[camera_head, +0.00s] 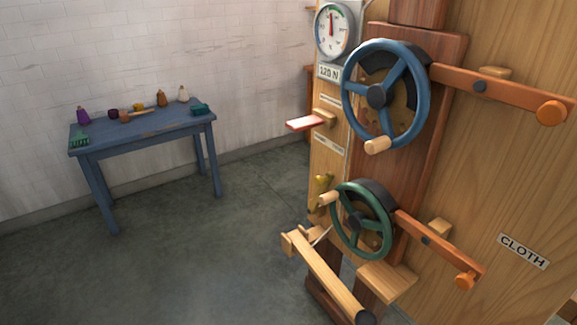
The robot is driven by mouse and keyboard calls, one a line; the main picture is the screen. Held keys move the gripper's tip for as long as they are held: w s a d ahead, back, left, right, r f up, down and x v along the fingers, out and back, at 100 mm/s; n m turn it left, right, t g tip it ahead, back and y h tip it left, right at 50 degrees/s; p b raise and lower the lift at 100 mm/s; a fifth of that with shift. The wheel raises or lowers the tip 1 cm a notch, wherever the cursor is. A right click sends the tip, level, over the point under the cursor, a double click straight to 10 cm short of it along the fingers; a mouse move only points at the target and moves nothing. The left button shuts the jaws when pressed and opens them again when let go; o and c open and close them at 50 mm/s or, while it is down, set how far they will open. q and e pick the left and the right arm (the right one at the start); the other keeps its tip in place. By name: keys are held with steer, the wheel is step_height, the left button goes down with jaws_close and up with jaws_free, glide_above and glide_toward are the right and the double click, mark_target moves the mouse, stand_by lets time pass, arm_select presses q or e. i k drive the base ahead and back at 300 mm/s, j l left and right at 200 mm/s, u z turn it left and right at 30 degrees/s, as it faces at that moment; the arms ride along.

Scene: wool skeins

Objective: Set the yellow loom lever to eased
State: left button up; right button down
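The yellow lever (320,188) sits low on the narrow wooden side panel of the loom, left of the green handwheel. It looks roughly upright against the panel; its setting cannot be read from here. A red lever (305,124) sticks out to the left from a wooden block higher on the same panel. Small labels on the panel are too small to read. The green handwheel's wooden knob (328,198) is close beside the yellow lever. Neither of my grippers is in view.
A blue handwheel (414,97), a dial (333,28) marked 120 N below, and orange-tipped wooden bars (500,89) are on the loom. A wooden beam (326,276) juts out below the yellow lever. A blue table (150,136) with small items stands left; the floor between is clear.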

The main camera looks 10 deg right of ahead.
mark_target(315, 197)
steer(key=i+j, duration=0.2)
steer(key=i, duration=0.25)
steer(key=i+j+u, duration=0.1)
steer(key=i, duration=0.4)
steer(key=j, duration=0.1)
